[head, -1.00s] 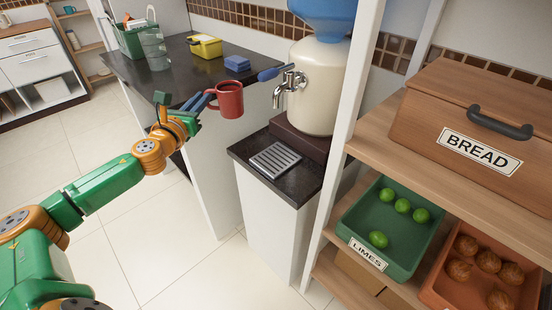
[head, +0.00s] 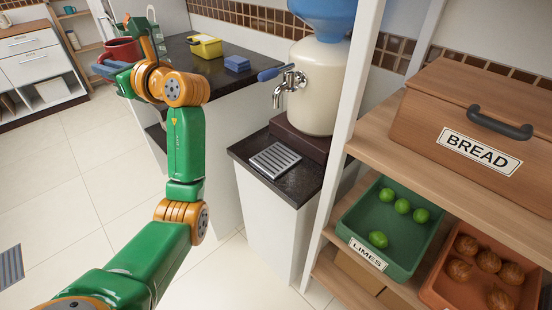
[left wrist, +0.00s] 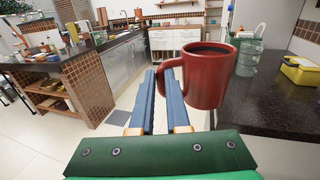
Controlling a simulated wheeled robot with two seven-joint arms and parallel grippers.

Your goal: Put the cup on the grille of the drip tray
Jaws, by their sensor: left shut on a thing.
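The red cup (head: 122,50) is at the upper left of the head view, partly hidden by my left arm. It shows large and upright in the left wrist view (left wrist: 208,78), with a dark inside. My left gripper (head: 108,70) is shut on the cup; its blue fingers (left wrist: 162,76) are at the handle, on the cup's left side. The cup is held off the floor, beside the dark counter. The drip tray's grille (head: 275,160) is silver and bare, under the tap (head: 290,86) of the cream dispenser (head: 322,88). My right gripper is not in view.
The dark counter (head: 220,70) holds a yellow container (head: 205,46) and blue sponges (head: 237,63). A white shelf post (head: 345,130) stands right of the dispenser, with a lime bin (head: 390,240) and bread box (head: 480,130) beyond.

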